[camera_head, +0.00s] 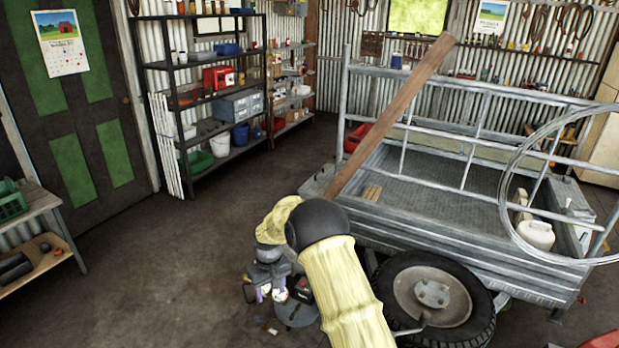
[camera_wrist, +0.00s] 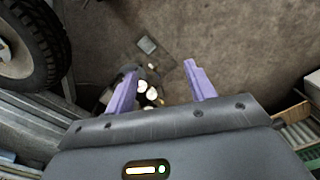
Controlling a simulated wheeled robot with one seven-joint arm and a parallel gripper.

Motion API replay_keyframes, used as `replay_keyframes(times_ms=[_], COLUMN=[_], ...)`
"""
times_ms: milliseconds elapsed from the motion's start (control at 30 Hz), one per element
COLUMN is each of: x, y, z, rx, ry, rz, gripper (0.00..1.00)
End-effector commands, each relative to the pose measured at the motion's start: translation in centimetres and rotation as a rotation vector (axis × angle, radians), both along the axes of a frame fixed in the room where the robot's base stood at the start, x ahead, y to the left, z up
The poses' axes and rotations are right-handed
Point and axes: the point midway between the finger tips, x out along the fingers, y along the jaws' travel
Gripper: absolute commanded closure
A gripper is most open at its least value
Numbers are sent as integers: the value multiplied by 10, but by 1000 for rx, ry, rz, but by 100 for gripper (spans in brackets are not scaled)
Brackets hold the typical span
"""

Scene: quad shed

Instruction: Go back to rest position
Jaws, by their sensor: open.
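My gripper (camera_wrist: 158,82) is open, with two purple fingers spread apart in the wrist view. Nothing shows held between them. In the head view my gripper (camera_head: 272,293) points down beside the trailer, at the end of my pale yellow arm. Below it, small items and a dark round object (camera_wrist: 150,75) lie on or near the floor. Some are white and round, but they are too small to name. My arm hides part of this spot in the head view.
The trailer (camera_head: 440,230) with its wheel (camera_head: 432,296) stands close on the right, a wooden plank (camera_head: 390,115) leaning across it. A shelf rack (camera_head: 212,95) stands at the back. A low bench (camera_head: 45,240) is at the left. The floor (camera_head: 170,260) between is clear.

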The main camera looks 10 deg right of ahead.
Motion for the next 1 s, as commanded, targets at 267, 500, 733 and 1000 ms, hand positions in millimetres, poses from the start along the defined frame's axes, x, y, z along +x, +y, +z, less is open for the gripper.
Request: replay_keyframes(times_ms=[267, 500, 733, 1000], x=[-14, -49, -94, -159], y=[-37, -87, -132, -178], z=[39, 85, 120, 149], rx=[6, 15, 24, 34], ry=[-33, -76, -119, -170], rz=[-53, -135, -218, -334], gripper=[45, 45, 45, 45])
